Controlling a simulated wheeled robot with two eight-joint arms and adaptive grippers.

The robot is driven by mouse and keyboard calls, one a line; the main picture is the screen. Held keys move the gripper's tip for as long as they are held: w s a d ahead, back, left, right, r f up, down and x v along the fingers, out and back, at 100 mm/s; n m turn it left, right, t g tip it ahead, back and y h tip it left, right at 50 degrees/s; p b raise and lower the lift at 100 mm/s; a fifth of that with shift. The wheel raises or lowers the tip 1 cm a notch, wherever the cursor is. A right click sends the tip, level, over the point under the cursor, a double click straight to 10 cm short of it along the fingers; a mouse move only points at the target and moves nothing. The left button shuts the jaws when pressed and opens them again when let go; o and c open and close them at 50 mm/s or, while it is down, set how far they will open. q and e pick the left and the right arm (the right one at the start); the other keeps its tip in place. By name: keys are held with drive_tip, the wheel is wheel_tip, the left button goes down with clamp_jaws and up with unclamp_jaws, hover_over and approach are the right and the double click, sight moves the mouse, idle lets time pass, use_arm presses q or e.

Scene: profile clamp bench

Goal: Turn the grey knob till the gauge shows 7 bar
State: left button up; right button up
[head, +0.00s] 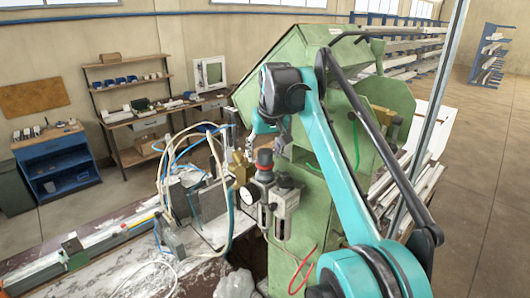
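The grey knob (264,157) sits on top of the air regulator on the front of the green machine, with a red band just under it. The round gauge (250,194) with a white face is below and left of the knob; its needle and numbers are too small to read. My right gripper (273,130) points down above the knob, its fingers apart with nothing visible between them. It appears clear of the knob. My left gripper is not in view.
The green machine (315,205) stands right behind the regulator. A filter bowl (285,208) hangs beside the gauge. Pale hoses (165,170) and a clamp block are to the left, above a bench. A red hose (303,268) loops below right.

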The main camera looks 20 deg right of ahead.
sight(260, 157)
drive_tip(key=v, duration=0.7)
drive_tip(key=shift+r, duration=0.2)
drive_tip(key=shift+s, duration=0.15)
drive_tip(key=s+a+f+n+t, duration=0.1)
drive_tip(key=s+a+f, duration=0.3)
drive_tip(key=s+f, duration=0.6)
drive_tip(key=s+a+f+t+b, duration=0.1)
drive_tip(key=s+a+f, duration=0.4)
drive_tip(key=f, duration=0.8)
drive_tip(key=s+a+f+n+t, duration=0.1)
drive_tip(key=s+a+f, duration=0.2)
drive_tip(key=s+f, duration=0.8)
wheel_tip(260, 157, down, 42)
drive_tip(key=w+b, duration=0.1)
drive_tip(key=b, duration=4)
drive_tip(key=shift+w+y, duration=0.35)
drive_tip(key=shift+y, duration=0.05)
